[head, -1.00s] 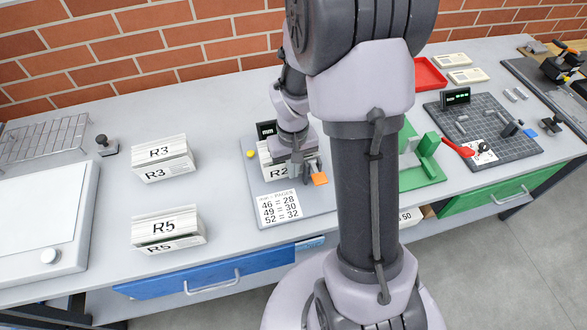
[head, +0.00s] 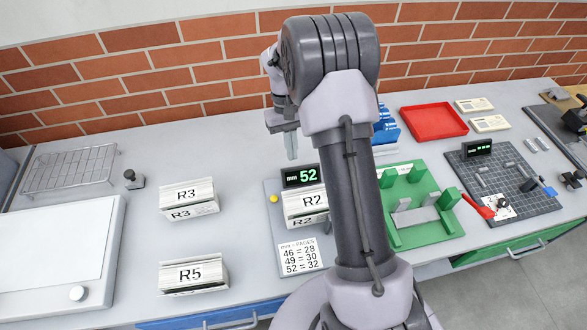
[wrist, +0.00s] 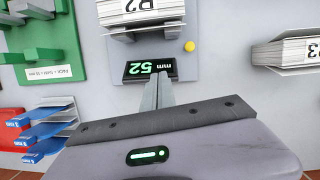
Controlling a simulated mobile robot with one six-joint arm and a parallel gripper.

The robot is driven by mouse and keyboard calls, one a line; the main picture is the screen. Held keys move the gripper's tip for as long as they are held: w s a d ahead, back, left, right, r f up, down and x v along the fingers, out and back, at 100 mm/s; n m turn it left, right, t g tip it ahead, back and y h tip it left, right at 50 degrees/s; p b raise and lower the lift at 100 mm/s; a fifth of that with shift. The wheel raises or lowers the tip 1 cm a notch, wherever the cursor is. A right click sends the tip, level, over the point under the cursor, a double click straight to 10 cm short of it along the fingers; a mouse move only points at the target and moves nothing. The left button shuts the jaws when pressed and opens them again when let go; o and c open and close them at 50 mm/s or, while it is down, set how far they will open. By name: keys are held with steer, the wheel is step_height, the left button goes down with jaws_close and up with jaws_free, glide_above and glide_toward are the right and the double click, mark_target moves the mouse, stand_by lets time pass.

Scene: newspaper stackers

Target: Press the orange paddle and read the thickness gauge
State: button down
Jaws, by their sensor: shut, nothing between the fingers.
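The thickness gauge display (head: 300,176) stands behind the R2 newspaper stack (head: 305,207) on a grey plate (head: 275,222). It is lit and reads "mm 52" in green. It also shows upside down in the wrist view (wrist: 150,69), with the same reading. The orange paddle is not visible; my arm covers the plate's right side in the head view. My gripper (head: 291,154) is shut and empty, fingers pointing down, above and behind the display. In the wrist view its fingertips (wrist: 161,77) overlap the display's edge.
A yellow button (head: 273,198) sits left of R2. Stacks R3 (head: 189,200) and R5 (head: 193,276) stand left. A green fixture (head: 425,215) and red tray (head: 433,121) are right.

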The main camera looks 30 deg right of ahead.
mark_target(312, 209)
steer(key=b+x, duration=0.1)
steer(key=x, duration=0.2)
steer(key=s+b+x, duration=0.1)
steer(key=x, duration=0.2)
steer(key=s+b+x, duration=0.1)
steer(key=x, duration=0.2)
steer(key=shift+s+a+f, duration=0.1)
steer(key=shift+s, duration=0.1)
steer(key=s, duration=0.1)
steer(key=s+b, duration=0.1)
steer(key=s, duration=0.1)
steer(key=shift+s+a, duration=0.2)
steer(key=shift+a, duration=0.05)
steer(key=shift+s, duration=0.25)
